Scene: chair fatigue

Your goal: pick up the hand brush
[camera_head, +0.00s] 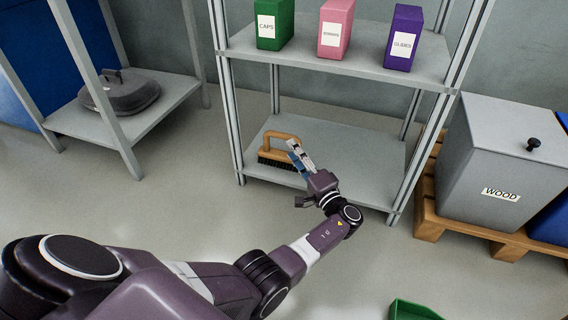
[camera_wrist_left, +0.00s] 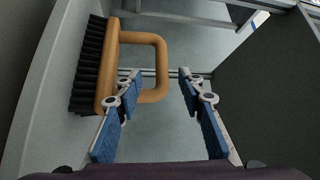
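The hand brush (camera_head: 278,146) has a wooden body and handle with black bristles. It rests on the lower shelf (camera_head: 350,150) of the grey rack, bristles down. My left gripper (camera_head: 296,158) is at the brush's right end in the head view, partly in front of it. In the left wrist view the brush (camera_wrist_left: 109,65) is at the left, and its looped handle (camera_wrist_left: 160,68) reaches toward the space between the fingers. The left gripper (camera_wrist_left: 160,85) is open, its blue-padded fingers apart; I cannot tell whether the left finger touches the brush. My right gripper is not in view.
The upper shelf (camera_head: 390,68) holds a green box (camera_head: 274,24), a pink box (camera_head: 334,28) and a purple box (camera_head: 403,38). A grey bin labelled WOOD (camera_head: 490,165) stands on a pallet (camera_head: 470,232) at right. Another rack with a dark lidded object (camera_head: 122,92) is at left.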

